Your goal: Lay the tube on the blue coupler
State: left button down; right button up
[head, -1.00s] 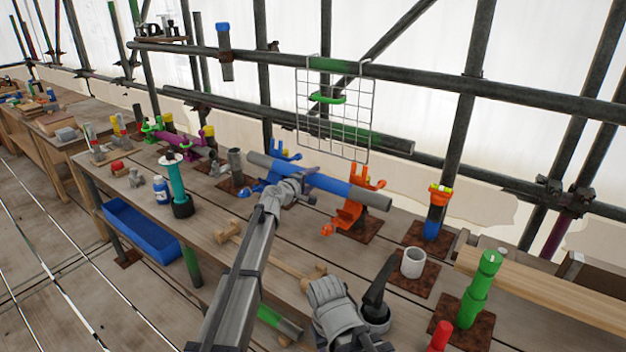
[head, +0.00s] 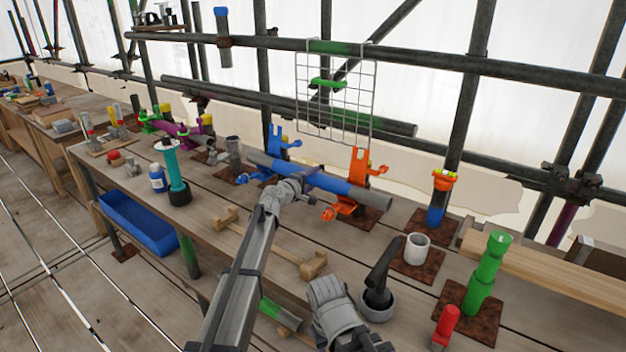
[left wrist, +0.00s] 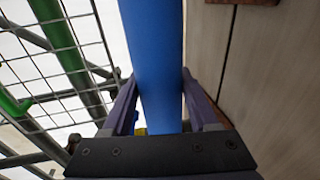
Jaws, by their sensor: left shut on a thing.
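The tube (head: 331,185) is grey with a wide blue middle band and lies aslant in the head view. My left gripper (head: 309,181) is shut around the blue band. In the left wrist view the band (left wrist: 154,60) runs between the two fingers (left wrist: 157,105). The blue coupler (head: 281,141) is at the tube's left part, its upright prongs showing behind the tube. An orange coupler (head: 361,163) stands behind the tube's right part, with its lower part below. I cannot tell whether the tube touches either coupler.
A wire mesh panel (head: 335,115) hangs behind the tube from a scaffold rail. A white cup (head: 417,250), a green post (head: 488,268) and a black-handled pot (head: 378,300) stand at right. A teal spool (head: 173,165) stands left, above a blue bin (head: 140,228).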

pick_arm(q)
grip_release()
dwell(0.5)
jog(key=shift+f, duration=0.1)
jog(key=shift+f+b, duration=0.4)
jog(key=shift+b, duration=0.1)
jog(key=shift+f, duration=0.1)
jog(key=shift+s, duration=0.15)
jog(key=p+v, duration=0.1)
jog(key=v, duration=0.7)
jog(key=shift+s+a, duration=0.25)
jog(key=shift+s, duration=0.05)
dwell(0.7)
